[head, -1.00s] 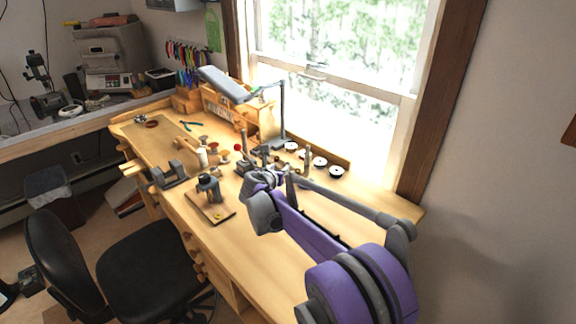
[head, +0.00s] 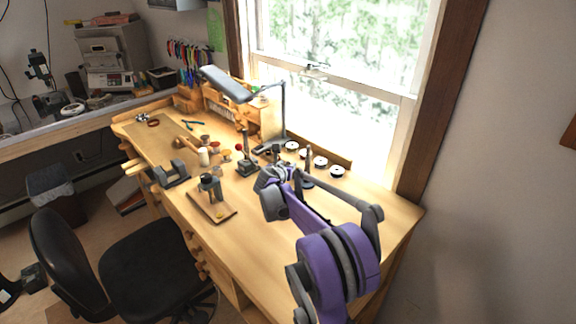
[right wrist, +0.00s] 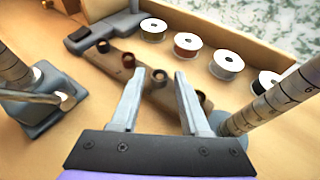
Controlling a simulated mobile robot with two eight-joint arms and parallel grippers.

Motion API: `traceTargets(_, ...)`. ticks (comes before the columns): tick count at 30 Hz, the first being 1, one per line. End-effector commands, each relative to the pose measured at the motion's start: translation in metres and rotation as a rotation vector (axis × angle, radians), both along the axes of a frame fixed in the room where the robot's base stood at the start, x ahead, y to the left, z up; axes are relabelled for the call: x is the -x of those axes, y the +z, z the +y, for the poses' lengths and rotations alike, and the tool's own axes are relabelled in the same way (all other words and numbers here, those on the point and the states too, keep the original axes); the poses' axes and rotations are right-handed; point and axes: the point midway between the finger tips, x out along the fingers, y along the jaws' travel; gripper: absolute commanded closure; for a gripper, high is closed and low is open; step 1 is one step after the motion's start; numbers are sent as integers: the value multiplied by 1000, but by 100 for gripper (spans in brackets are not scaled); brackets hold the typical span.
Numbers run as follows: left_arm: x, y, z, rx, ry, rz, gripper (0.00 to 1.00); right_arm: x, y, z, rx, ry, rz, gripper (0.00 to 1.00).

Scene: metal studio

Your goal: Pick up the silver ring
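In the right wrist view, a long brown wooden bar (right wrist: 120,68) lies on the bench and carries several small ring-like pieces. They are a dark one (right wrist: 103,46), brownish ones and one near the right finger (right wrist: 206,100). I cannot tell for sure which is the silver ring. My right gripper (right wrist: 159,75) is open and empty, its fingers pointing at the bar, with one brownish piece (right wrist: 160,77) showing between the fingertips. In the head view my right gripper (head: 287,172) is low over the bench and the rings are too small to see. My left gripper is not in view.
A graduated rod (right wrist: 290,98) stands close right of the right gripper. A metal stand (right wrist: 38,98) is at left. Several spools (right wrist: 186,44) line the back ledge, beside a dark tool (right wrist: 105,28).

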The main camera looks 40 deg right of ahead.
Motion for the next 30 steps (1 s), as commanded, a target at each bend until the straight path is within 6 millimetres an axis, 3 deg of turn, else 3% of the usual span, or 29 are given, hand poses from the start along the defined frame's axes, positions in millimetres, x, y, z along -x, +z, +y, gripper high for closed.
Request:
traceTargets(1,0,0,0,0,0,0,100,0,0,0,0,0,0,63)
traceTargets(7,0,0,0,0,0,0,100,0,0,0,0,0,0,99)
traceTargets(20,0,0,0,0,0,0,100,0,6,1,0,0,0,100)
traceTargets(30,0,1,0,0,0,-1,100,0,70,0,-1,0,-1,100)
